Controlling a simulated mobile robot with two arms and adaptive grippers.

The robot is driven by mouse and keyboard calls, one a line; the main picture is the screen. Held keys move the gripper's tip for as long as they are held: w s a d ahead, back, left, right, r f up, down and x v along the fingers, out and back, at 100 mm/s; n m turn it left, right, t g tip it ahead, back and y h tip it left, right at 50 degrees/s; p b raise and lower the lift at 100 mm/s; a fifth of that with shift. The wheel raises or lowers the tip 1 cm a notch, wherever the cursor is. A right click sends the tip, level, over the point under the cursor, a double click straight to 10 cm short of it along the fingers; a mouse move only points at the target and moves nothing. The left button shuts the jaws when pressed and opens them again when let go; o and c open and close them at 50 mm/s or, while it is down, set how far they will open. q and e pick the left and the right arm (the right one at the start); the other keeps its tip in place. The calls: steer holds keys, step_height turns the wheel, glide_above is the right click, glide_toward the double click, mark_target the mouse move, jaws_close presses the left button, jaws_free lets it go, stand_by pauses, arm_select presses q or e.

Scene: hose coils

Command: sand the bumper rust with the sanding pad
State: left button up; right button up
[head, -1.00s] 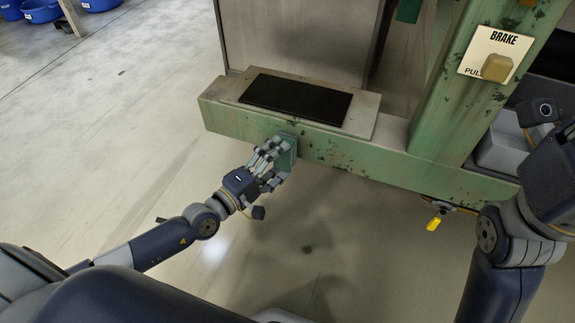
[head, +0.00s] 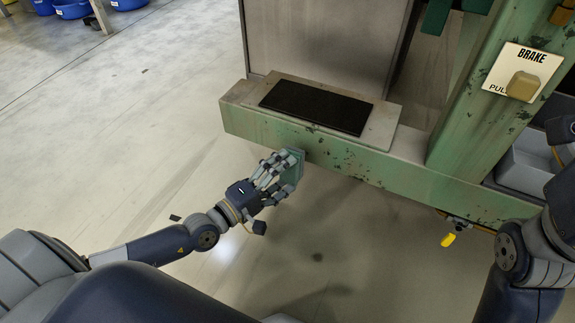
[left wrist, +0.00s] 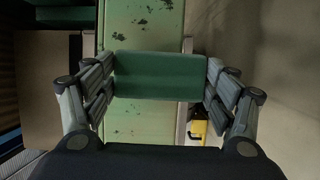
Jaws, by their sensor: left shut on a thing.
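The sanding pad (head: 292,166) is a green block in the fingers of my left gripper (head: 278,175), which is shut on it. In the head view it is at the lower edge of the green bumper beam (head: 350,160); I cannot tell whether they touch. Dark rust and chipped patches mark the beam's front face. In the left wrist view the pad (left wrist: 160,75) spans between the fingers, with the speckled bumper (left wrist: 145,25) behind it. My right arm shows at the right edge of the head view, but its gripper is not in view.
A black tread mat (head: 315,106) lies on the step above the bumper. A green post with a BRAKE sign (head: 523,72) rises at right. A yellow-handled part (head: 449,239) hangs under the beam. The floor at left is clear; blue bins (head: 72,8) stand far off.

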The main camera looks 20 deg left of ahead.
arm_select(q)
steer(key=shift+s+p, duration=0.4)
steer(key=shift+s, duration=1.45)
